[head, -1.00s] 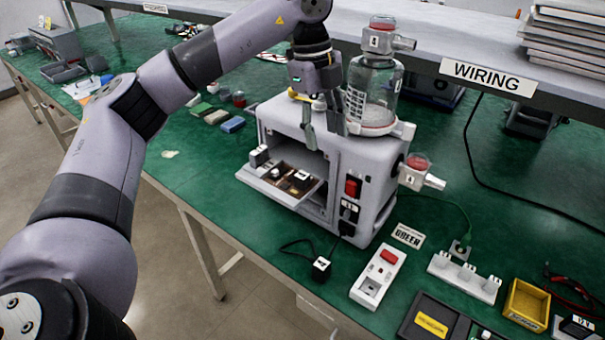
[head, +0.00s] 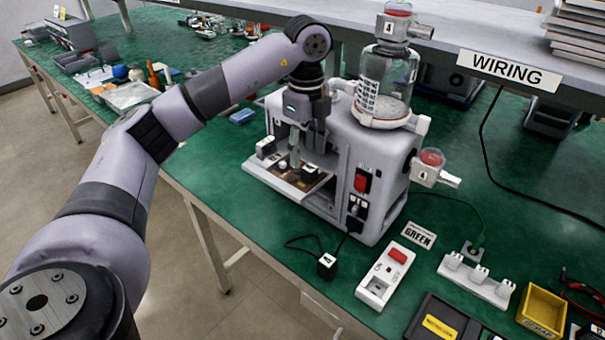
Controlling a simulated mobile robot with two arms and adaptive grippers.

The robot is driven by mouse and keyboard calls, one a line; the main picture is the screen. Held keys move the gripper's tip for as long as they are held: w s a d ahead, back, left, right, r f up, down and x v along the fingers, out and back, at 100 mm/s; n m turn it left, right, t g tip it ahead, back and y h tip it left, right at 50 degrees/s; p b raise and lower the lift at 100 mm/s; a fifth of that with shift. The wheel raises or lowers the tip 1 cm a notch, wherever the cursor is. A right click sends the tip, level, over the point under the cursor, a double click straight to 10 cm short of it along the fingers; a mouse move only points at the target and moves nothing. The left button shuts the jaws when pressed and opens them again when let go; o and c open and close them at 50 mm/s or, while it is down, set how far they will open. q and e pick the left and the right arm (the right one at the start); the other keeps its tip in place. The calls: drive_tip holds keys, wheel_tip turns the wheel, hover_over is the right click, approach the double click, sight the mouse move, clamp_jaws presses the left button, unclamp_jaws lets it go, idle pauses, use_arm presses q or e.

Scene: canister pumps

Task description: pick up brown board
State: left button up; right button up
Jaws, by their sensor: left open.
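The brown board (head: 289,178) lies on the pulled-out tray (head: 297,201) at the front opening of the white canister pump (head: 367,160). Small dark and light parts sit on the board. My left gripper (head: 297,161) is open and points down over the board at the opening. Its fingers hide part of the board, and I cannot tell whether they touch it. My right gripper is not in view.
A yellow bin (head: 541,309) stands at the right. A shelf (head: 440,42) overhangs behind.

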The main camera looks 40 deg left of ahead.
sight(307, 166)
use_arm(q)
wheel_tip(307, 166, down, 5)
drive_tip(key=shift+d+f+p, duration=0.15)
drive_tip(key=shift+p, duration=0.5)
clamp_jaws()
